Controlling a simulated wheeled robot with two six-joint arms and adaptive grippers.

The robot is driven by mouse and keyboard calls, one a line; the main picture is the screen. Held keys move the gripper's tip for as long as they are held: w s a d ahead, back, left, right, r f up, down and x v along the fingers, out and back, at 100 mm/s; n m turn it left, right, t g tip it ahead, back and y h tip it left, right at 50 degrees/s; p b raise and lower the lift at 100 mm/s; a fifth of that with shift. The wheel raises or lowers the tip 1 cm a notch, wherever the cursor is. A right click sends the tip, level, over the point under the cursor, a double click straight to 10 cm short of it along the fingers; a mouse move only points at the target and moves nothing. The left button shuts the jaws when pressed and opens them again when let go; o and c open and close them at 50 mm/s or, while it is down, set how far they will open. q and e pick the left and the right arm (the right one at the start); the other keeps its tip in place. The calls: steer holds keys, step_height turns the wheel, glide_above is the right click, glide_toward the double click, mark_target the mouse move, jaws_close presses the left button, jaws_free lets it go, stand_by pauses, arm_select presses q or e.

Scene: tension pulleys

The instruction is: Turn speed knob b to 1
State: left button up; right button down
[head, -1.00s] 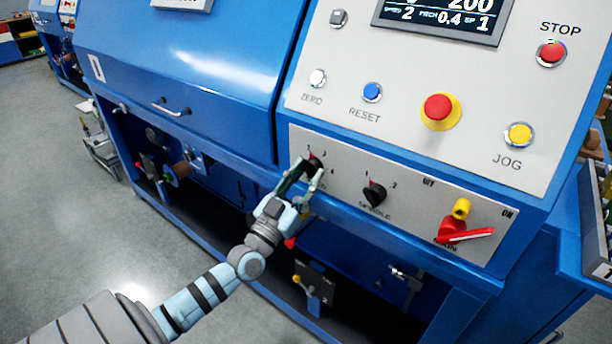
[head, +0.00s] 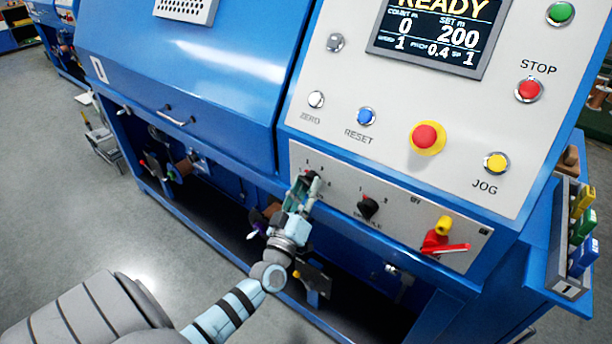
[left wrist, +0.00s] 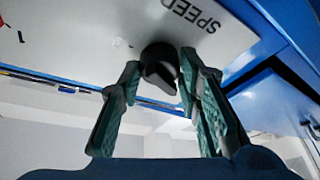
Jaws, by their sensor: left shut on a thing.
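The speed knob (left wrist: 158,62) is dark and round, under the printed word SPEED in the left wrist view. My left gripper (head: 306,183) has its two fingers around it, one on each side, and is shut on it. The display (head: 437,38) reads READY, with the small speed figure showing 1. My right gripper is not in view.
The spindle knob (head: 369,207) is right of my left gripper, then the red main switch (head: 443,240) with its yellow part. A red emergency button (head: 425,137) and a yellow JOG button (head: 496,163) sit on the panel above.

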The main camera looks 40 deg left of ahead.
arm_select(q)
steer(key=n+p, duration=0.1)
steer(key=n+g+y+p, duration=0.1)
steer(key=n+p, duration=0.2)
steer(key=shift+d+r+n+g+p, duration=0.15)
steer(key=shift+r+n+g+p, duration=0.15)
steer(key=shift+g, duration=0.1)
steer(key=shift+f+n+y+p, duration=0.1)
steer(key=shift+n+y+p, duration=0.2)
steer(key=shift+n+p, duration=0.45)
steer(key=o, duration=1.1)
steer(key=shift+o, duration=0.2)
steer(key=v, duration=1.2)
steer(key=shift+d, duration=0.1)
